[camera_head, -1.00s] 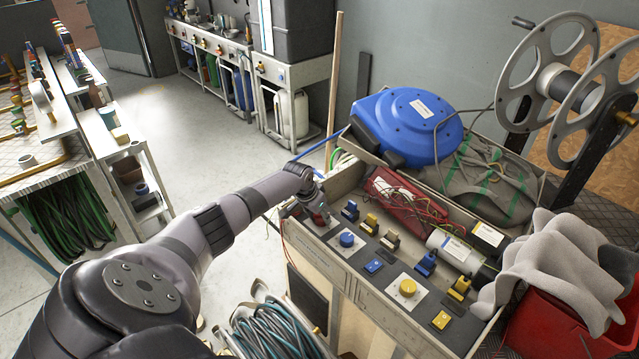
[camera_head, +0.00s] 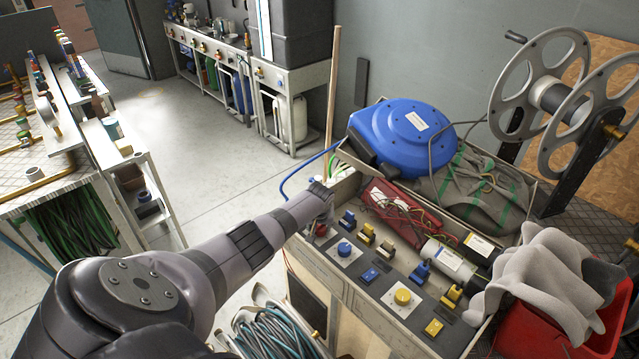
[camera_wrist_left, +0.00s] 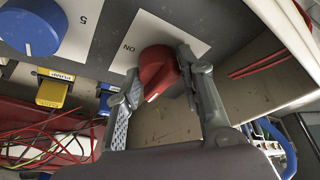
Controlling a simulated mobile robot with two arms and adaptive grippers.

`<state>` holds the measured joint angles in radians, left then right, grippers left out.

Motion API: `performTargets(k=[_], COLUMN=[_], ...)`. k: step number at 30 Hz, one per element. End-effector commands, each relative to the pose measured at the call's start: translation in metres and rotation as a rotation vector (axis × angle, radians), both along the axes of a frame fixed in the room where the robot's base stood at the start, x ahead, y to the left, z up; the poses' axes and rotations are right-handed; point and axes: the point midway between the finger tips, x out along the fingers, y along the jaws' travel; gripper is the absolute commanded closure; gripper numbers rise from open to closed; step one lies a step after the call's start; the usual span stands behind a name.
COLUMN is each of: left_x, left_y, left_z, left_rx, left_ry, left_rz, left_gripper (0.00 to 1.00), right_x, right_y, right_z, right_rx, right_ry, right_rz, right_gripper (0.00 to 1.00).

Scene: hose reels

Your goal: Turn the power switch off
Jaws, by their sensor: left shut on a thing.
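The power switch is a red rotary knob (camera_wrist_left: 157,73) on a white plate marked "ON" (camera_wrist_left: 128,47) in the left wrist view. A white line on the knob points toward the lower part of that view, away from the "ON" mark. My left gripper (camera_wrist_left: 160,98) has one finger on each side of the knob and is shut on it. In the head view a little of the red knob (camera_head: 321,230) shows under my left gripper (camera_head: 322,215) at the left end of the control panel (camera_head: 372,295). My right gripper is not in view.
A blue knob (camera_head: 345,248), a yellow knob (camera_head: 402,296) and several blue and yellow switches share the panel. Red wires (camera_head: 385,205) lie behind them. A blue hose reel (camera_head: 405,135) stands at the back, and a grey cloth (camera_head: 540,285) hangs over a red bin (camera_head: 607,310) at right.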

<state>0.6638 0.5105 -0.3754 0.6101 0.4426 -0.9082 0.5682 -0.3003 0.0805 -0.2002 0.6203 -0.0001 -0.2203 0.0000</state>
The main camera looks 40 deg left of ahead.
Motion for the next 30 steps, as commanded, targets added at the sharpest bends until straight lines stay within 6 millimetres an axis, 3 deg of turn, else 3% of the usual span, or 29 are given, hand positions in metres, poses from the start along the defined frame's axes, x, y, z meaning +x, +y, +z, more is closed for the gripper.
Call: performTargets(k=[15,16,24,30], left_x=[0.0018,0.0018,0.0012,0.0007], left_y=[-0.0015,-0.0015,-0.0009,-0.0004], left_z=[0.0007,0.0007,0.0005,0.0003], left_rx=[-0.004,-0.004,-0.003,-0.001], left_ry=[-0.006,-0.006,-0.004,-0.002], left_rz=[0.023,0.023,0.022,0.022], left_gripper=[0.93,0.64,0.46,0.46], right_x=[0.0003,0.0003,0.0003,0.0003], right_y=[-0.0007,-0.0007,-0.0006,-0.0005], right_z=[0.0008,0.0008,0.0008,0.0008], right_rx=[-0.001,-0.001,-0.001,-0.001], right_ry=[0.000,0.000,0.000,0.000], right_rz=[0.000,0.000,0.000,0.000], right_gripper=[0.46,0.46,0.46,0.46])
